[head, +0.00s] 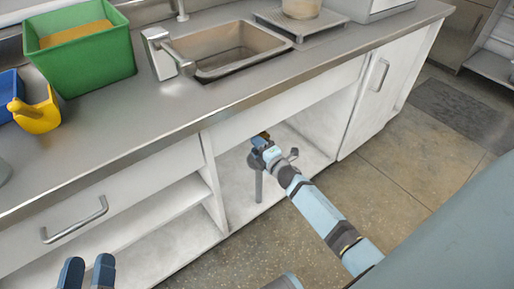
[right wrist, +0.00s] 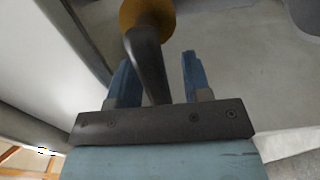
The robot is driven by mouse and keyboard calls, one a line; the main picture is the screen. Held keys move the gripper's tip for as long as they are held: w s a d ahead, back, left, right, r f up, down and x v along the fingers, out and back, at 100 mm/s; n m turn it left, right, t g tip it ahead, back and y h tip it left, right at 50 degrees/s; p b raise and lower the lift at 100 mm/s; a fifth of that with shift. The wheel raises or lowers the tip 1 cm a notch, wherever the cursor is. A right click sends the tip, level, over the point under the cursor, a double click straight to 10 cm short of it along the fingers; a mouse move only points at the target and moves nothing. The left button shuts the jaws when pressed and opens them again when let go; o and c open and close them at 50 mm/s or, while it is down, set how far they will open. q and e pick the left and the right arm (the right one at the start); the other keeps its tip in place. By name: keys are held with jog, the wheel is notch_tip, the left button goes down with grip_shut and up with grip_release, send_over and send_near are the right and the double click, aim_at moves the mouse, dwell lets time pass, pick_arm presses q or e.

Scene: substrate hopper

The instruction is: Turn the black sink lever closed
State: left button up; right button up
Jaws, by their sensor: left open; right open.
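The black sink lever (right wrist: 149,65) shows in the right wrist view, running from a brass-coloured round part (right wrist: 147,13) at the top down towards my palm. My right gripper (right wrist: 158,72) is open, with one blue finger on each side of the lever. The lever lies nearer the left finger; whether it touches is unclear. In the head view my right gripper (head: 263,143) reaches into the open cabinet under the sink and mostly hides the lever. My left gripper (head: 88,271) is open and empty at the lower left, in front of the counter.
The sink (head: 238,48) and its faucet (head: 166,52) are above the open cabinet (head: 237,201). A grey pipe (head: 258,187) hangs below my right gripper. A green bin (head: 84,58) and a yellow scoop (head: 37,114) stand on the counter. A closed door (head: 378,92) is to the right.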

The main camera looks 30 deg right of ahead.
jog(key=shift+w, duration=0.1)
grip_shut()
